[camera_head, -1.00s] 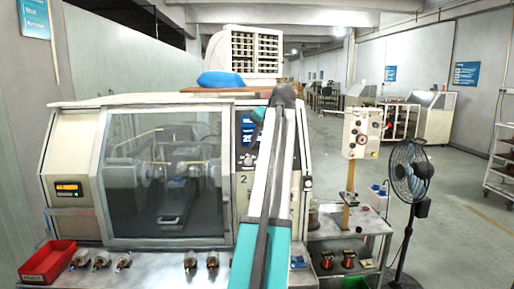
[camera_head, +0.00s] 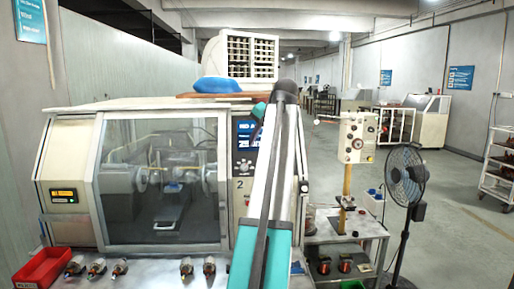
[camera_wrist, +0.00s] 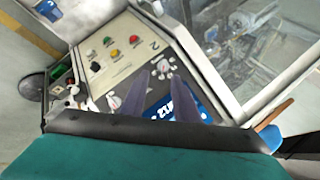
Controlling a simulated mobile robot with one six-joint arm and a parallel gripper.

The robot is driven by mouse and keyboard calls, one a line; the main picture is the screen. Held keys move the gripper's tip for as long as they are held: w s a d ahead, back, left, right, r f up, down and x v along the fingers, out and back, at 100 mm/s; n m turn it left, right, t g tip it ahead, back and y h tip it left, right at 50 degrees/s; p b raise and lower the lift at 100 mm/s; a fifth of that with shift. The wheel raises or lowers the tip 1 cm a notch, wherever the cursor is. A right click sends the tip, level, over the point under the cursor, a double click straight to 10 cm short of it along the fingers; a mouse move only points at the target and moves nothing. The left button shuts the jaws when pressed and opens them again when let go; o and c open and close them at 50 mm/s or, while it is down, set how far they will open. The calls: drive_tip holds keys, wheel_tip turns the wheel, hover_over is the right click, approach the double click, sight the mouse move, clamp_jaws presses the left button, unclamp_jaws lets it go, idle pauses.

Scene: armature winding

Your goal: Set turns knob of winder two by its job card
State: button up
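Winder two (camera_head: 72,155) is a cream machine with a large window and a "2" on its right-hand panel. A blue display with white characters (camera_head: 246,134) sits high on that panel, with a pale round knob (camera_head: 244,166) below it. My arm crosses in front of the panel's right side. In the wrist view, my gripper (camera_wrist: 162,74) has two dark fingers spread apart over the panel. The pale knob (camera_wrist: 163,67) shows between and just beyond the fingertips; I cannot tell if they touch it. The display (camera_wrist: 168,108) is partly behind the fingers. I cannot make out a job card.
A red tray (camera_head: 42,268) and several small armatures lie on the front bench. A cream control box on a post (camera_head: 357,137) and a black fan (camera_head: 405,178) stand right. Open floor lies beyond.

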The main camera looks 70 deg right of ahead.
drive_tip(key=shift+s+a+r, duration=0.3)
drive_tip(key=shift+r, duration=0.15)
idle(0.4)
drive_tip(key=v, duration=1.4)
drive_tip(key=shift+w+d+f, duration=0.1)
